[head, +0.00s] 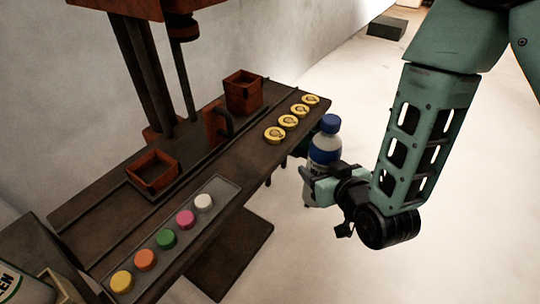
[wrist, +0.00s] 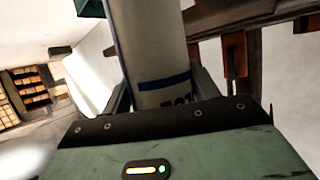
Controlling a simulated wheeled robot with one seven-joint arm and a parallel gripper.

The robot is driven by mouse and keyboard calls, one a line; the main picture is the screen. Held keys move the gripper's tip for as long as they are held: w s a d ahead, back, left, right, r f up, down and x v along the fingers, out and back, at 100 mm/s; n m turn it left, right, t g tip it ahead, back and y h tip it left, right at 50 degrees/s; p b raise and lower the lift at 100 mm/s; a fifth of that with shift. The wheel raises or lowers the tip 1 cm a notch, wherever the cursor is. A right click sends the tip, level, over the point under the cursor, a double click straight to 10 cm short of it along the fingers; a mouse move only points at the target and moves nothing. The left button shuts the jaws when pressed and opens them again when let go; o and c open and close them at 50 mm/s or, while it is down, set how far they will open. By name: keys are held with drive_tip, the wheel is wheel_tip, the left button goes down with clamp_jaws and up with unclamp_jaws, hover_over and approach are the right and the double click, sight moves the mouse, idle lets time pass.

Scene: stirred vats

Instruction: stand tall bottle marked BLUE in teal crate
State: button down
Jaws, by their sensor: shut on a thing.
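The tall bottle (head: 326,142) has a blue cap and a white-and-blue label. My gripper (head: 320,180) is shut on its lower part and holds it nearly upright, clear of the bench's right end. In the wrist view the pale bottle (wrist: 155,45) stands between the fingers, with a blue stripe and partly hidden dark letters; the full word cannot be read.
The dark bench (head: 235,155) carries a grey tray (head: 143,262) of coloured caps, several yellow discs (head: 288,121) and two rust-red open boxes (head: 153,172) (head: 243,92). A bottle with a label ending "EN" (head: 20,285) stands at bottom left.

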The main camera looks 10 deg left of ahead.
drive_tip(key=w+d+f+m+h, duration=0.1)
drive_tip(key=w+d+f+h, duration=0.1)
drive_tip(key=d+f, duration=0.3)
drive_tip(key=w+d+f+m+h, duration=0.2)
drive_tip(key=d+f, duration=0.3)
drive_tip(key=d, duration=0.7)
drive_tip(key=w+d+f+m+t+h, duration=0.1)
drive_tip(key=w+d+f+m+h, duration=0.1)
drive_tip(key=d+f, duration=0.3)
drive_tip(key=shift+w+d+f, duration=0.15)
drive_tip(key=shift+w+d, duration=0.25)
drive_tip(key=shift+d, duration=1.9)
